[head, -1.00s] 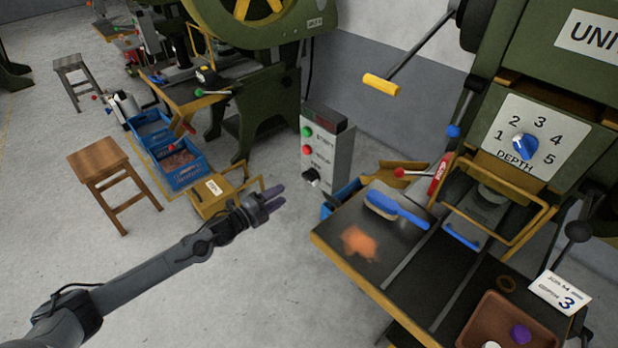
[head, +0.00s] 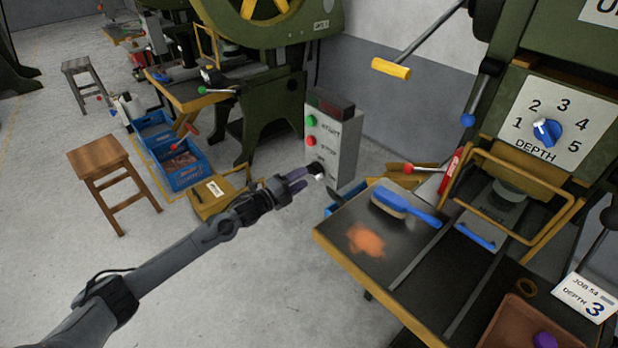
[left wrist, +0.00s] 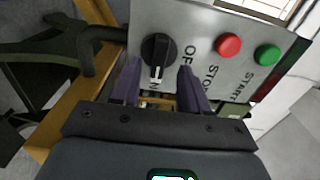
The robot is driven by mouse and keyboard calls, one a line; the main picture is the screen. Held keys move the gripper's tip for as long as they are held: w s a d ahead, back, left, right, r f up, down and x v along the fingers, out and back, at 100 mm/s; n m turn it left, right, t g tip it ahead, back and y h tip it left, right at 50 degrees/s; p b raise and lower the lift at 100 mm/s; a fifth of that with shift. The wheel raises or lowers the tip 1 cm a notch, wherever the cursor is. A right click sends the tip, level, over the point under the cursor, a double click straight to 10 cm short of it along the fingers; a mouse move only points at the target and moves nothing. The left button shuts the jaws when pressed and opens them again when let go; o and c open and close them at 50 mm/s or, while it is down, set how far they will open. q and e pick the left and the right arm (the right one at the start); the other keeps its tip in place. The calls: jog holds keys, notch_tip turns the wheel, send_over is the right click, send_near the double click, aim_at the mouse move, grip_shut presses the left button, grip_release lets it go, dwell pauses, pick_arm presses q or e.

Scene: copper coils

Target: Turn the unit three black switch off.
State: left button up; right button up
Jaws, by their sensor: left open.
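A black rotary switch (left wrist: 158,52) sits on the grey control box, below the red and green buttons in the head view. In the left wrist view its white mark points toward the bottom of the picture, away from the buttons. The letters OFF show at its right side, partly covered by a finger. My left gripper (left wrist: 160,82) is open, with one dark finger on each side of the switch in that view; I cannot tell whether they touch it. In the head view my left gripper (head: 301,180) is at the lower front of the control box (head: 346,145). My right gripper is not in view.
A red stop button (left wrist: 229,46) and a green start button (left wrist: 267,55) are close by on the same panel. The press table (head: 345,262) with a blue brush (head: 405,207) stands to the right. A wooden stool (head: 98,160) and blue crates (head: 180,165) are left.

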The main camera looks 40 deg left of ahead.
aim_at(311, 173)
pick_arm(q)
jog(key=shift+w+d+b, duration=0.25)
jog(key=shift+w+b, duration=0.05)
jog(key=shift+w, duration=0.7)
jog(key=shift+w+d+b, duration=0.2)
jog(key=shift+w+b, duration=0.05)
jog(key=shift+w, duration=0.75)
grip_shut()
